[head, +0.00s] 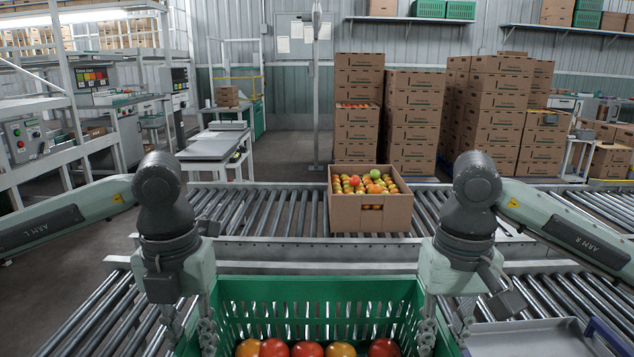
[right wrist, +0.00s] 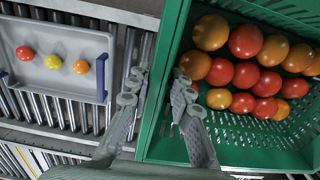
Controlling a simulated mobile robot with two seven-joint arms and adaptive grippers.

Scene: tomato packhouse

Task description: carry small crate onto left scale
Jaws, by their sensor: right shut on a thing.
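A green slatted crate (head: 305,285) holding several red and orange tomatoes stands right in front of me, between my two grippers. Its wall also shows in the right wrist view (right wrist: 165,120). My right gripper (head: 443,325) is shut on the crate's right wall, one finger inside and one outside. It also shows in the right wrist view (right wrist: 160,85). My left gripper (head: 190,325) is at the crate's left wall, with its fingers around the rim; how tightly they close is unclear. The crate's near side is cut off. I cannot make out a left scale with certainty.
A grey tray (head: 515,340) with blue handles lies to the right of the crate; the wrist view shows three small tomatoes in it. A cardboard box (head: 370,217) of tomatoes stands on the roller conveyor (head: 270,212) ahead. Rollers (head: 100,315) left of the crate are clear.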

